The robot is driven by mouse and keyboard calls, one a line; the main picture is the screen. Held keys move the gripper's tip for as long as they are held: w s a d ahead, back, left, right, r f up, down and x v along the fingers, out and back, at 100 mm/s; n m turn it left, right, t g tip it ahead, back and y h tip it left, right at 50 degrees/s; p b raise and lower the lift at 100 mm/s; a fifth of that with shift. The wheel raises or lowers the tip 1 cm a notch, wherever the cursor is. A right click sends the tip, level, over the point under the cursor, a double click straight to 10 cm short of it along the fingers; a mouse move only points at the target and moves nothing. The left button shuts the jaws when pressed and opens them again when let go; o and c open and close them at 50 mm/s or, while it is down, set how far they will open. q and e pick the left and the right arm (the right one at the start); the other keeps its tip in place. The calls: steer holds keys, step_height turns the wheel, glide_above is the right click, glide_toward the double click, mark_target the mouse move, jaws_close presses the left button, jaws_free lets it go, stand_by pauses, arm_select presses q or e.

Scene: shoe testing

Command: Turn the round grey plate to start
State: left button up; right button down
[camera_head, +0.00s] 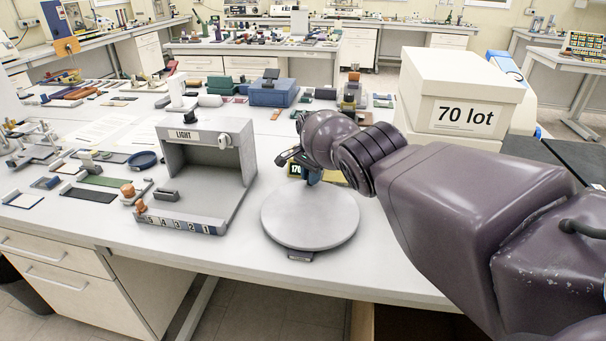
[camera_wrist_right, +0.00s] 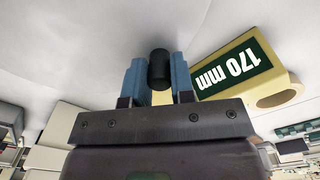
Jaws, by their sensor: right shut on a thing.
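The round grey plate (camera_head: 310,214) lies flat near the front edge of the table in the head view, on a dark base that shows a little below its front rim. My right gripper (camera_head: 311,178) is at the plate's back edge, with the arm coming in from the right. In the right wrist view my right gripper (camera_wrist_right: 160,78) has its two blue fingers shut on a short black knob (camera_wrist_right: 159,68). A pale grey surface fills the upper part of that view. My left gripper is not in view.
A yellowish block with a 170 mm label (camera_wrist_right: 236,68) is close beside the fingers. A grey LIGHT box (camera_head: 188,172) with numbered tiles stands left of the plate. A white 70 lot box (camera_head: 455,85) stands at right. The table front right of the plate is partly clear.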

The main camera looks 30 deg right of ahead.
steer(key=shift+s+d+r+m+p, duration=0.15)
steer(key=shift+s+d+m+p, duration=0.3)
steer(key=shift+d+m, duration=0.25)
steer(key=shift+d, duration=0.15)
steer(key=shift+m, duration=0.3)
steer(key=shift+s, duration=0.1)
steer(key=c, duration=1)
jaws_free()
steer(key=shift+o, duration=0.2)
